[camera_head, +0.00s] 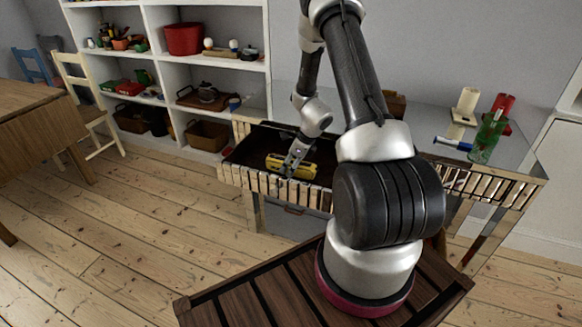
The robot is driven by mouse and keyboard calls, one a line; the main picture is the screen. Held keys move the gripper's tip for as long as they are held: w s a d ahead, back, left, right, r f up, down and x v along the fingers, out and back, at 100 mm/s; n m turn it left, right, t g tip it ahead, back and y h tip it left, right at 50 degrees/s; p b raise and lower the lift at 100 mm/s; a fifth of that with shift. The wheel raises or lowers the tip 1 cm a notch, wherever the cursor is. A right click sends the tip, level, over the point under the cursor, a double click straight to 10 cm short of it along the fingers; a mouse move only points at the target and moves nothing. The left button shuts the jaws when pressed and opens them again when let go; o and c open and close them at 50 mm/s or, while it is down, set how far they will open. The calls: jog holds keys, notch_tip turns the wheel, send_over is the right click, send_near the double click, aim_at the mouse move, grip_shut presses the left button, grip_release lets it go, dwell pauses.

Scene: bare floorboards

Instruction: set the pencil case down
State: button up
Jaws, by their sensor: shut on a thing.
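A yellow case with dark markings, which looks like the pencil case (307,171), is at my gripper (292,168). My gripper points down and is shut on it near its middle. The case lies roughly level, over or inside a dark open tray-like area (253,148) with a pale slatted front edge. Whether its underside touches the dark surface cannot be told. My gripper's fingers hide part of the case.
A glass-topped table (420,120) continues right, bearing a green bottle (487,137), a red item (503,103), a cream holder (466,103) and a blue-and-white item (453,143). White shelves (150,50) stand behind. Floor (140,230) at left is clear.

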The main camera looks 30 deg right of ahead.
jog(key=shift+f, duration=0.3)
jog(key=shift+f, duration=0.15)
jog(key=o, duration=1.1)
